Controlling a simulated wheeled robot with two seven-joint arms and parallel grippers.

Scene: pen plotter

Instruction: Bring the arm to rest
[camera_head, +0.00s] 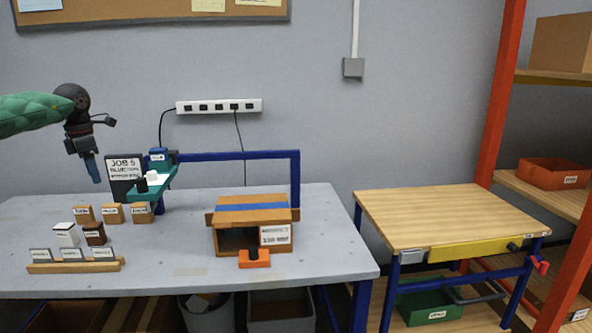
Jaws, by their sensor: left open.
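My left arm, in a green sleeve, comes in from the left edge of the head view. My left gripper (93,168) hangs from it pointing down, open and empty, above the left back part of the grey table (345,262). It is left of the black sign reading JOB 5 (125,170) and apart from everything on the table. A teal carriage (158,184) with a white piece and a black knob sits at the left end of a blue frame (240,155). My right gripper is not in view.
Small labelled blocks (112,213) and a wooden card rack (75,266) stand at front left. A wooden box with a blue strip (252,206) and an orange block (254,258) stand mid-table. A wooden-topped workbench (440,215) and orange shelving (500,95) are at right. The table's right end is clear.

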